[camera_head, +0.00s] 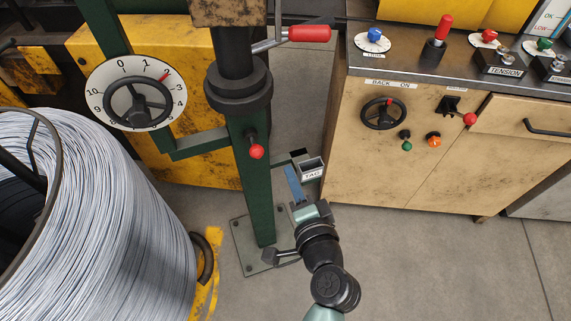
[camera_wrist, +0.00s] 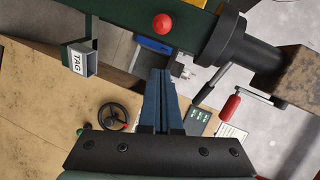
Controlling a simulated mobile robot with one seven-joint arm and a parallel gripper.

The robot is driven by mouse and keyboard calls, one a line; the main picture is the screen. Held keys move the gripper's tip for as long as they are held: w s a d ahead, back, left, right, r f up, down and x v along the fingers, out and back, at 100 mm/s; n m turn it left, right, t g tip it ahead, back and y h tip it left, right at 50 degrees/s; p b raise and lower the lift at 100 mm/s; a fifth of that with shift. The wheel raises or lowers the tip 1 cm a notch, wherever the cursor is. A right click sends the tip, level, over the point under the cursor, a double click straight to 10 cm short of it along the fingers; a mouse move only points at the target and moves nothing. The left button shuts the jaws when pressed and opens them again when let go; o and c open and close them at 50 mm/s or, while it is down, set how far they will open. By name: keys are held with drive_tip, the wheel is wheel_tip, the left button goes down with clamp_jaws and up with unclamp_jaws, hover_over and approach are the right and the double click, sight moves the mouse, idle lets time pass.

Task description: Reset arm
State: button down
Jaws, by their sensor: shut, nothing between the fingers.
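My gripper (camera_head: 287,170) shows in the head view at the lower middle, its blue fingers pointing up and away beside the green post. In the wrist view the two blue fingers (camera_wrist: 160,75) lie together, shut and empty. A grey holder marked TAG (camera_head: 311,170) is just right of the fingertips in the head view. It also shows in the wrist view at the upper left (camera_wrist: 80,60), apart from the fingers. My arm comes up from the bottom edge.
The green post (camera_head: 252,190) stands close left of my gripper, with a red-knobbed lever (camera_head: 256,151). A large wire coil (camera_head: 110,220) fills the lower left. A beige cabinet (camera_head: 370,180) with controls stands at right. Floor at the lower right (camera_head: 440,270) is clear.

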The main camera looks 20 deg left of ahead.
drive_tip(key=v, duration=0.5)
drive_tip(key=w+d+r+n+t+h+p, duration=0.1)
drive_tip(key=w+r+n+t, duration=0.15)
drive_tip(key=r, duration=0.75)
drive_tip(key=w+d+r+n+t+h+p, duration=0.15)
drive_tip(key=w+r, duration=0.25)
drive_tip(key=r, duration=0.6)
drive_tip(key=w+d+r+n+t+p, duration=0.1)
drive_tip(key=w+r+n+t+p, duration=0.15)
drive_tip(key=r, duration=0.75)
drive_tip(key=s+d+r+t+h+p, duration=0.1)
drive_tip(key=s+d+r+t+h, duration=0.1)
drive_tip(key=r, duration=0.8)
drive_tip(key=s+d+r+t+h+p, duration=0.1)
drive_tip(key=s+r, duration=0.4)
drive_tip(key=r, duration=0.6)
drive_tip(key=s+d+r+n+t+h+p, duration=0.1)
drive_tip(key=s+r+t+h, duration=0.3)
drive_tip(key=r, duration=0.7)
drive_tip(key=shift+d+t, duration=0.85)
drive_tip(key=shift+d, duration=0.05)
